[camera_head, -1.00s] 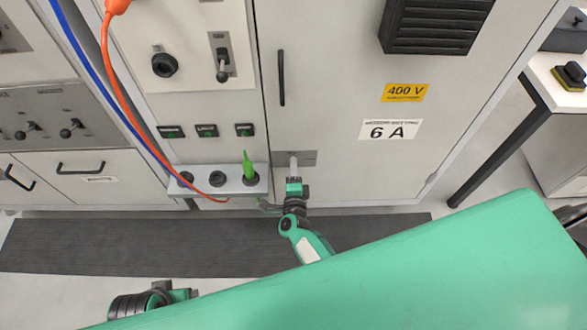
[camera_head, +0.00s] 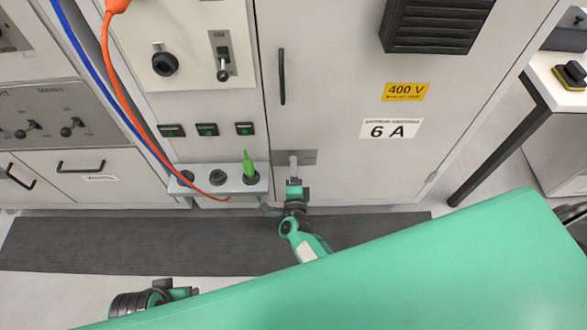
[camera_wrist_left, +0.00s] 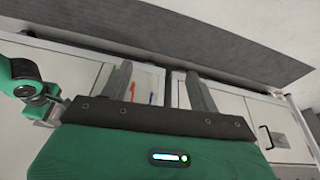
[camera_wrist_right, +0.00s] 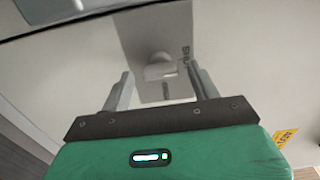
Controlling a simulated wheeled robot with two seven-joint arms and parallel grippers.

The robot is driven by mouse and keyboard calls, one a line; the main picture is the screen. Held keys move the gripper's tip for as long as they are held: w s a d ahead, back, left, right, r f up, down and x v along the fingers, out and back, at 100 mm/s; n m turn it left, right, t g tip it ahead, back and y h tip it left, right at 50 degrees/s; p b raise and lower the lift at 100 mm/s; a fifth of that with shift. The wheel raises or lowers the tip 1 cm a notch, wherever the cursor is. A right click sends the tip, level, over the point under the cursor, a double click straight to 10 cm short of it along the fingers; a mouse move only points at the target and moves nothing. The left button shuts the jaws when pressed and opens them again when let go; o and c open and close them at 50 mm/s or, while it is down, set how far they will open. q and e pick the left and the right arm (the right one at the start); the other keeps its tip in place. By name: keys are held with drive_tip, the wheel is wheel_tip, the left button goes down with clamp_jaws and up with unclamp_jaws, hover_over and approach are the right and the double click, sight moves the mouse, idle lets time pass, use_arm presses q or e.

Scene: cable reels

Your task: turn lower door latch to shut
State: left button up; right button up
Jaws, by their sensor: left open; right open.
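The lower door latch (camera_head: 294,160) is a light grey handle on a darker grey plate low on the cabinet door. In the right wrist view the latch (camera_wrist_right: 160,68) has a round hub and a short lever pointing to the right of the picture. My right gripper (camera_head: 294,183) is just below the latch in the head view. In its wrist view the gripper (camera_wrist_right: 160,88) is open, its fingers apart, with the latch beyond and between them. My left gripper (camera_wrist_left: 160,85) is open and empty.
The cabinet door (camera_head: 345,110) carries a long black handle (camera_head: 282,77) and a dark vent. Left of it, a small shelf (camera_head: 215,190) holds sockets with a green plug (camera_head: 249,165). Orange and blue cables hang at left. A dark mat (camera_head: 120,245) lies on the floor.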

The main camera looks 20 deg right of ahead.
use_arm(q)
drive_tip(key=shift+w+f, duration=0.2)
drive_tip(key=shift+f, duration=0.25)
use_arm(e)
drive_tip(key=v, duration=1.2)
drive_tip(key=shift+s, duration=0.35)
use_arm(q)
drive_tip(key=shift+s, duration=0.2)
use_arm(e)
drive_tip(key=shift+a, duration=0.15)
drive_tip(key=shift+r, duration=0.1)
